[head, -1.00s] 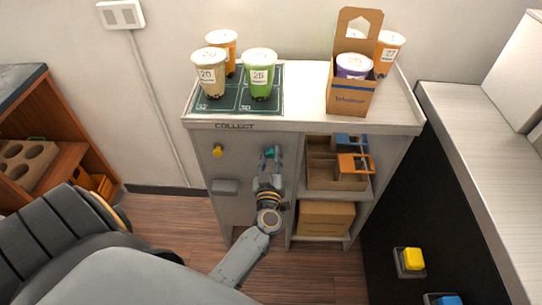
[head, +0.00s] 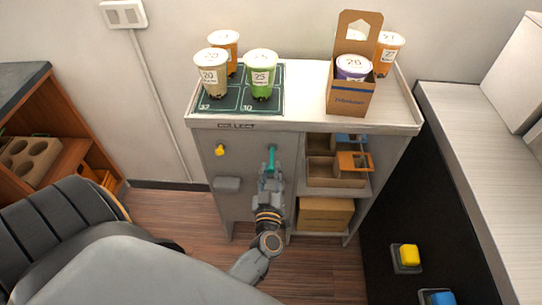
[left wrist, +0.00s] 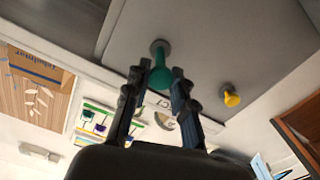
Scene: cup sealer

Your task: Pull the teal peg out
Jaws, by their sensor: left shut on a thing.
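The teal peg (head: 271,158) is on the grey front panel of the collect counter (head: 245,205), right of a yellow peg (head: 219,150). My left gripper (head: 268,179) is at the peg's near end, shut on it. In the left wrist view the teal peg (left wrist: 160,70) stands between the two fingers of my left gripper (left wrist: 159,84). Its far end meets a round grey collar (left wrist: 160,46) on the panel. The fingers hide part of the peg. The yellow peg (left wrist: 231,98) is apart from the gripper. My right gripper is not in view.
Cups (head: 261,75) stand on a dark green mat (head: 230,106) on the counter top, left of a cardboard carrier (head: 350,103). Shelves with boxes (head: 325,215) are to the right.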

